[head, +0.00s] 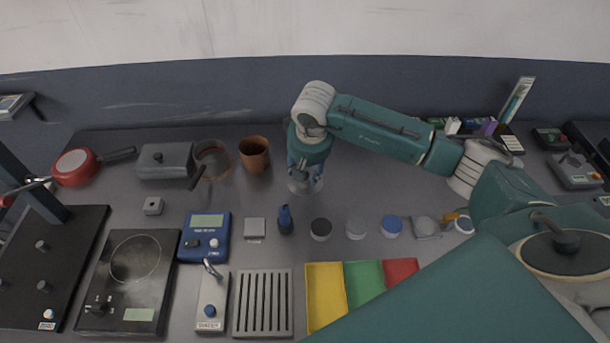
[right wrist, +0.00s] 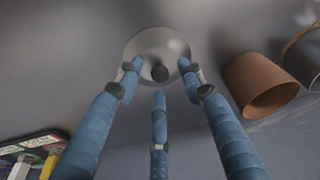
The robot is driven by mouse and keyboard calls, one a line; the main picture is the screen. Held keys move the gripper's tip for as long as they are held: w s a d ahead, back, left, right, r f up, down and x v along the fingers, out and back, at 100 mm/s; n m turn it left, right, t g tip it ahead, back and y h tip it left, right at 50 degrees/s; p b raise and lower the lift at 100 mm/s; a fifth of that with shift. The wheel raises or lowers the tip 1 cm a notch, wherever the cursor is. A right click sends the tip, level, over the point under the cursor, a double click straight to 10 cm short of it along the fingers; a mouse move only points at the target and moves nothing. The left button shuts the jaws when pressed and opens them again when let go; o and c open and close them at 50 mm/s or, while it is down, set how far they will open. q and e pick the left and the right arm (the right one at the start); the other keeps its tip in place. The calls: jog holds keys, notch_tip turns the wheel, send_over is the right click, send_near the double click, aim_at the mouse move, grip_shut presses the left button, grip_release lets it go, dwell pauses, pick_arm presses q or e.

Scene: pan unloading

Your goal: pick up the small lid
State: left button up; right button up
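The small lid is a round, silvery disc (right wrist: 175,45) with a dark knob (right wrist: 160,72), lying on the grey worktop. In the head view a pale edge of the lid (head: 296,187) shows under my right gripper (head: 305,178). The right wrist view shows my right gripper (right wrist: 158,82) with its three blue fingers spread around the knob, close over the lid. A gap shows between the fingers and the knob. The gripper largely covers the lid in the head view. My left gripper is not in view.
A brown cup (head: 254,154) stands just left of the gripper. A grey lidded box (head: 166,160) and red pan (head: 75,167) are further left. Several small jars (head: 321,229) line the front. The back wall (head: 230,95) is close behind.

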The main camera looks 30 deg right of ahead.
jog(key=shift+w+f, duration=0.1)
jog(key=shift+f, duration=0.25)
grip_shut()
jog(key=shift+r, duration=0.1)
